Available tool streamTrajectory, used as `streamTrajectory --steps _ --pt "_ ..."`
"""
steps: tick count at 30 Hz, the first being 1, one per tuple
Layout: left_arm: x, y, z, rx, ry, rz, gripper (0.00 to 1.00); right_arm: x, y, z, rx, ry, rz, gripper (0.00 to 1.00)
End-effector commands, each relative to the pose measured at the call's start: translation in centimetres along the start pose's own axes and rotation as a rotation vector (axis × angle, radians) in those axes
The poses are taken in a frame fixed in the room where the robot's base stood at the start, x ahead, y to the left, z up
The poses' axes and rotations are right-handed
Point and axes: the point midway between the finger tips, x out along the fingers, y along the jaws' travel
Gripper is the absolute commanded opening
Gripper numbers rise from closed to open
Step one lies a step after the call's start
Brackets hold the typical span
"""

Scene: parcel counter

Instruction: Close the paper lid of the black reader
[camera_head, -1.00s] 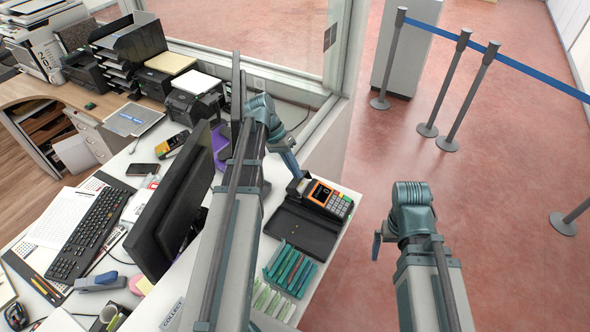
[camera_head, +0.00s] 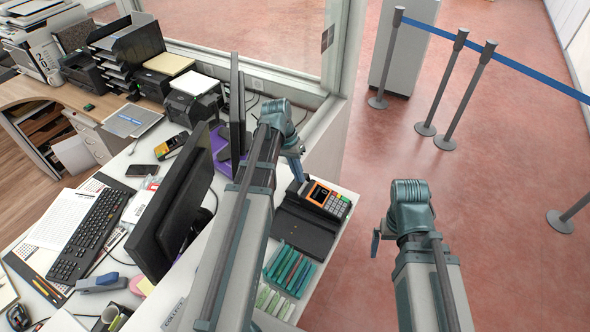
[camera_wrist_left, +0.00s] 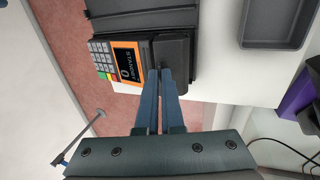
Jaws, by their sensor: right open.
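The black reader (camera_head: 328,198) has an orange-framed screen and a keypad, and stands at the counter's right edge. In the left wrist view the reader (camera_wrist_left: 125,62) shows its screen and keys. Its dark paper lid (camera_wrist_left: 173,50) lies beside the screen, at my fingertips; I cannot tell whether it is fully down. My left gripper (camera_head: 301,180) reaches down at the reader's far-left end. In the left wrist view its fingers (camera_wrist_left: 160,78) are together with nothing seen between them, touching or very near the lid. My right gripper (camera_head: 376,243) is open over the floor, away from the counter.
A monitor (camera_head: 172,213) stands left of my left arm. A grey tray (camera_wrist_left: 277,25) is near the lid. The glass partition rises behind.

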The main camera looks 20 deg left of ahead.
Motion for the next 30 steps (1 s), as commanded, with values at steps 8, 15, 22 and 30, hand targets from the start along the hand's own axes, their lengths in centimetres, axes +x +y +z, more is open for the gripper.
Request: streamTrajectory --steps 8,15,22,30 --pt "0.9 1.1 0.1 0.002 -0.002 -0.182 0.0 -0.2 0.0 0.0 0.001 0.0 0.0 1.0" --pt "1.4 1.5 0.1 0.001 -0.001 -0.279 0.0 -0.1 0.0 0.0 0.0 0.0 0.0 1.0" --pt "1.5 1.7 0.1 -0.001 -0.001 -0.313 0.0 0.0 0.0 0.0 0.0 0.0 0.0 1.0" --pt "1.6 1.7 0.1 -0.001 -0.002 -0.314 0.0 0.0 0.0 0.0 0.0 0.0 0.0 1.0"
